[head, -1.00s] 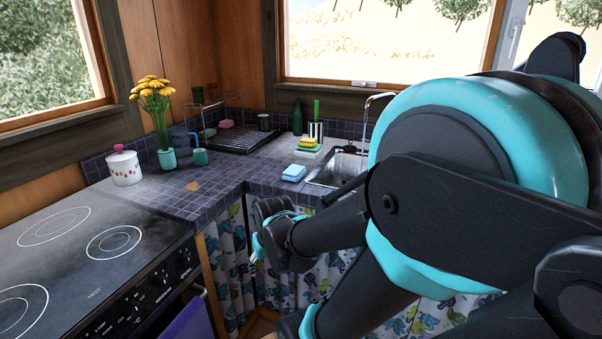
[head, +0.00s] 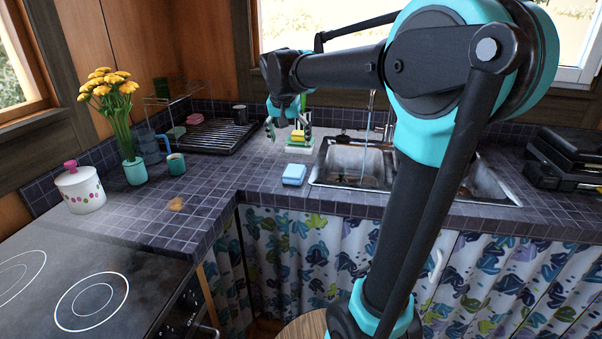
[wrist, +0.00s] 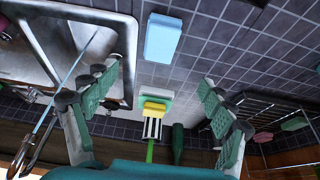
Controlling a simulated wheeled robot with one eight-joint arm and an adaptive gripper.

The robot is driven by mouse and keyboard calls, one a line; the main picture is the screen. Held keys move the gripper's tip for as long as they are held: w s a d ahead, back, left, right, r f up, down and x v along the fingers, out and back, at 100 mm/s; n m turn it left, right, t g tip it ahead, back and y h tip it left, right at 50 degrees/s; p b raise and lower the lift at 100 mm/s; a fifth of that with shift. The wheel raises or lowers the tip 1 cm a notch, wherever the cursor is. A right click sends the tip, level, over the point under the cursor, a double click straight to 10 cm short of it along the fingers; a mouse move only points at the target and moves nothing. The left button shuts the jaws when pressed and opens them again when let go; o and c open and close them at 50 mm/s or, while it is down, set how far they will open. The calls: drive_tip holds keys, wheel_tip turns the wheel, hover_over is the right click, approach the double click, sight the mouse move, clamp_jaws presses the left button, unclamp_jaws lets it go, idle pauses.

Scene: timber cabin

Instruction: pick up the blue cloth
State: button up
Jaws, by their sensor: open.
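The blue cloth (head: 294,174) is a small, light blue, folded-looking block. It lies on the tiled counter just left of the sink and also shows at the top middle of the wrist view (wrist: 163,38). My gripper (head: 286,128) hangs from the raised arm above the counter, higher in the head picture than the cloth and apart from it. In the wrist view its fingers (wrist: 158,75) are spread wide with nothing between them, and the cloth lies beyond the fingertips.
A yellow-and-green sponge (wrist: 155,108) sits on a holder near the cloth. The metal sink (head: 350,165) is to the right. A dish rack (head: 215,137), teal mug (head: 176,164), flower vase (head: 134,171) and white pot (head: 80,190) stand left.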

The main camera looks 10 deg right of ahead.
sight(294, 171)
drive_tip(key=x, duration=1.5)
drive_tip(key=shift+w+f, duration=0.1)
drive_tip(key=shift+f, duration=0.2)
drive_tip(key=shift+f, duration=0.25)
drive_tip(key=c, duration=1.2)
